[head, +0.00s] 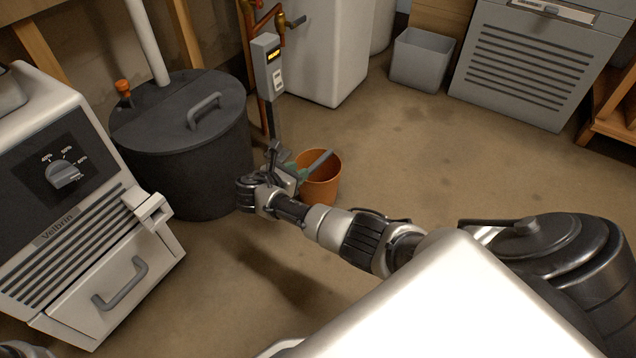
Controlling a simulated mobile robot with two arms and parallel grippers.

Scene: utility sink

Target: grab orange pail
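The orange pail (325,186) stands upright on the floor near the middle of the head view, with its open top showing. My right gripper (290,166) is at the pail's left side, at about rim height in the picture, and covers part of it. A grey strip crosses the pail's opening; I cannot tell whether it is a finger of mine or part of the pail. Contact between gripper and pail is unclear, and so is the spread of the fingers. My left gripper does not show clearly.
A dark lidded tank (185,150) stands just left of the gripper. Pipes with a grey meter box (267,66) rise behind. A beige machine (85,225) is at the left. A grey bin (420,60) is at the back. The floor right of the pail is clear.

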